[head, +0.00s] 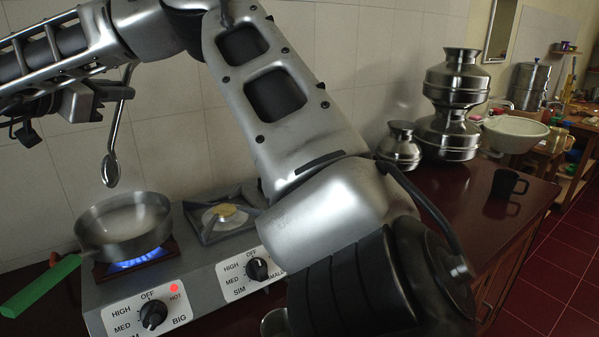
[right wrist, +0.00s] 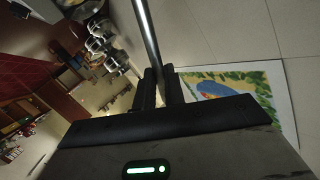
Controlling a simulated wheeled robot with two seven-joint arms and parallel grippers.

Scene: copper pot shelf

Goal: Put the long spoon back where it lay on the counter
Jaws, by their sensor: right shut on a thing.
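The long spoon (head: 110,168) is a steel utensil with a small bowl at its lower end. It hangs tilted in the air, bowl down, over the pan's left part and apart from it. My right gripper (head: 112,90) is shut on its handle at the upper left of the head view. In the right wrist view the shiny handle (right wrist: 148,35) runs up from between the dark fingers (right wrist: 160,88). The dark red counter (head: 445,205) shows at the right; its part around the stove is mostly hidden by my arm. My left gripper is not in view.
A pan (head: 125,228) with a green handle (head: 40,286) sits over a lit blue flame on the stove (head: 205,283). Steel pots (head: 455,100) stand at the back, with a black mug (head: 508,184) and white basin (head: 514,133) to their right. Counter space before the pots is clear.

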